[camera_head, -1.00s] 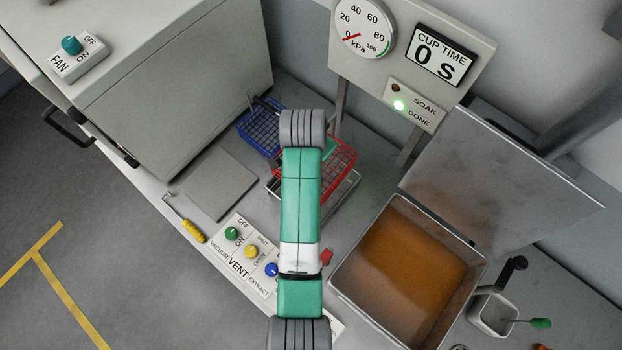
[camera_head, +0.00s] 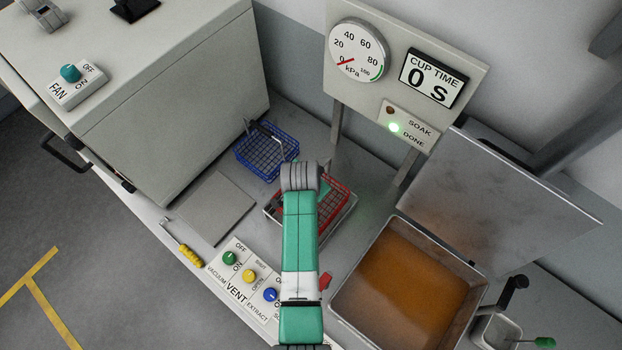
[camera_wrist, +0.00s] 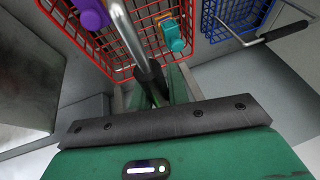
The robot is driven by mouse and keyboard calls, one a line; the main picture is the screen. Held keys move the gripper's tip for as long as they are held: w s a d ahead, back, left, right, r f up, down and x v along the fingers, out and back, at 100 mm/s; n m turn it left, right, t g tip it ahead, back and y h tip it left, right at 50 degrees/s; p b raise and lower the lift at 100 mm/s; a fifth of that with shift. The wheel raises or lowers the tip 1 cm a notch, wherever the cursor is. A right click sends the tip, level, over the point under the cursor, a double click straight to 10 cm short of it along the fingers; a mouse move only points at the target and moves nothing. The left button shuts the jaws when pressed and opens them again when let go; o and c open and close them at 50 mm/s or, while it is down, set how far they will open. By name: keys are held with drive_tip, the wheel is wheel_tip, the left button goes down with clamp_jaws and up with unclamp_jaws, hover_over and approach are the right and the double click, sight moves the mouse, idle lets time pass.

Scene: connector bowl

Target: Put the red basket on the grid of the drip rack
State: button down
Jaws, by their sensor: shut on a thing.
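The red basket (camera_head: 338,208) is a wire basket partly hidden behind my arm in the head view. In the wrist view the red basket (camera_wrist: 85,35) fills the top, with purple, teal and orange pieces inside. My gripper (camera_wrist: 151,82) is shut on its metal handle (camera_wrist: 131,38). The drip rack (camera_head: 271,211) is a pale metal frame on the bench, and its edges show around and below the basket. The basket is over the rack, low down; I cannot tell whether it touches the grid. My arm hides much of the rack.
A blue wire basket (camera_head: 262,155) with a dark handle stands behind and left of the rack. An open tank of amber liquid (camera_head: 398,295) is at right. A gauge panel (camera_head: 398,75) on posts rises behind. A flat grey plate (camera_head: 212,208) and switch panel (camera_head: 236,284) lie at left.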

drive_tip(key=shift+w, duration=0.1)
drive_tip(key=shift+f, duration=0.15)
drive_tip(key=c, duration=1.3)
unclamp_jaws()
drive_tip(key=shift+c, duration=0.2)
drive_tip(key=shift+r, duration=0.3)
drive_tip(key=v, duration=1.1)
drive_tip(key=shift+s+r+p, duration=0.25)
drive_tip(key=shift+r+p, duration=0.05)
drive_tip(key=shift+p, duration=0.1)
